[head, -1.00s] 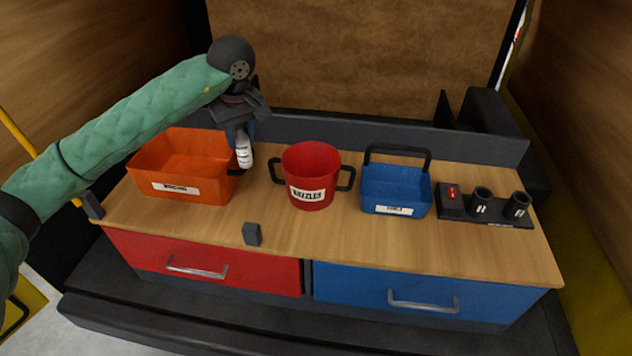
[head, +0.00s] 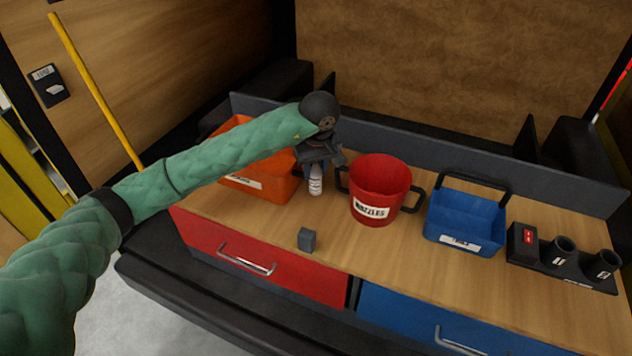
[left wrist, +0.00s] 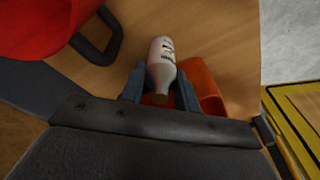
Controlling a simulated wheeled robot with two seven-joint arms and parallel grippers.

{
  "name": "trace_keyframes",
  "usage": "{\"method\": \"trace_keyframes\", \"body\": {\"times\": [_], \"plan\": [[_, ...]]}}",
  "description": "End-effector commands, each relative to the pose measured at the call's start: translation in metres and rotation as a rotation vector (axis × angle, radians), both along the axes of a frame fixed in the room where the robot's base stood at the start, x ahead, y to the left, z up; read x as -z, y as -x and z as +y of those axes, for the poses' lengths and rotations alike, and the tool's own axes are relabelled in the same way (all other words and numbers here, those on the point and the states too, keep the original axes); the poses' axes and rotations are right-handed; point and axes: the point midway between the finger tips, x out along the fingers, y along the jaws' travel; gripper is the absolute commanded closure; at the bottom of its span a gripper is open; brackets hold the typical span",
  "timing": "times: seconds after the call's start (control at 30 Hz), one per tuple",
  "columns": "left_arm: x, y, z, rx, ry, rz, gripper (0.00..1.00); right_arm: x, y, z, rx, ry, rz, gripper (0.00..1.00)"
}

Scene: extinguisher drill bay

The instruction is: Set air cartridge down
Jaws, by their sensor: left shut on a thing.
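The air cartridge (head: 316,181) is a small white bottle with dark print. My left gripper (head: 318,164) is shut on it and holds it upright, between the orange bin and the red bucket. In the left wrist view the white cartridge (left wrist: 161,62) sits between the two fingers of the gripper (left wrist: 159,88). Whether its bottom touches the wooden counter (head: 280,217) I cannot tell. My right gripper is not in view.
An orange bin (head: 250,184) is left of the cartridge, partly behind my arm. A red two-handled bucket (head: 378,190) stands right of it, then a blue basket (head: 466,221) and a black holder (head: 562,262). A small grey block (head: 307,240) sits near the front edge.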

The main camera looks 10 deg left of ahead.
Motion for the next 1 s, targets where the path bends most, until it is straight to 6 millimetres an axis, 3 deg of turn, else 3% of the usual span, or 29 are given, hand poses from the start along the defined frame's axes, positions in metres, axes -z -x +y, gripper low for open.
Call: {"method": "trace_keyframes", "body": {"times": [0.27,0.5,1.0], "plan": [[0.017,0.0,0.0,-0.001,0.0,0.0,1.0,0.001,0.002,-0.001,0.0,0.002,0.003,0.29],[0.047,0.0,0.0,0.0,0.0,0.002,1.0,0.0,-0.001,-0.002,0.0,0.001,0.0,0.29],[0.051,0.0,0.0,0.0,0.0,-0.001,1.0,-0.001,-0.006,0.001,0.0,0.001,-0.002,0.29]]}}
